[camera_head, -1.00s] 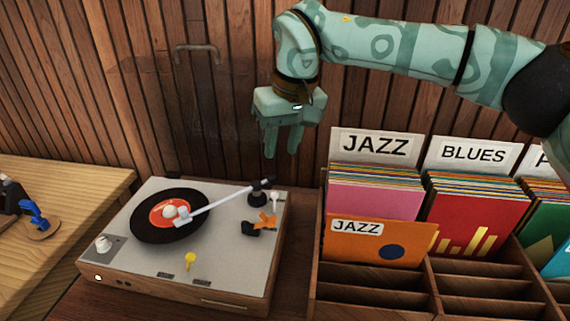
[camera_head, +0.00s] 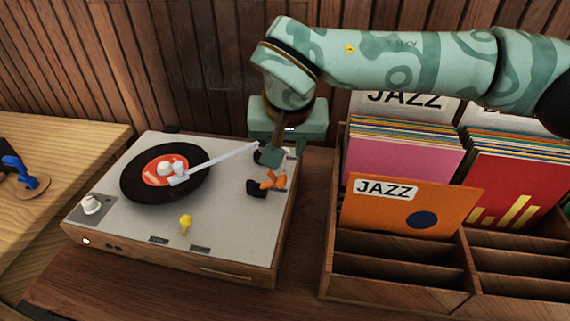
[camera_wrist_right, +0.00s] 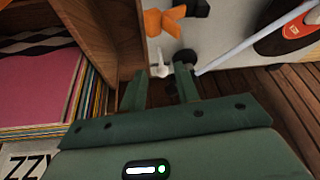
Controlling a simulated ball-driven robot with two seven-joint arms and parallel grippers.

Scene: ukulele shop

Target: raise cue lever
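The turntable (camera_head: 225,205) stands on the wooden counter with a black record (camera_head: 135,185) on it. Its white tonearm (camera_head: 222,160) lies across the deck, with its head over the orange record label. A small white lever (camera_wrist_right: 160,66), which looks like the cue lever, stands near the tonearm's dark base (camera_wrist_right: 185,58). My right gripper (camera_head: 282,155) is low at the deck's back right corner and mostly hides the lever in the head view. In the wrist view my right gripper (camera_wrist_right: 160,80) is open, the lever just beyond and between its fingertips, apparently untouched. My left gripper is not in view.
An orange piece (camera_head: 271,180) sits on the deck just in front of the gripper. A yellow knob (camera_head: 186,222) is nearer the front. A wooden record crate (camera_head: 400,295) stands close on the right. The wood-slat wall (camera_head: 150,60) is behind.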

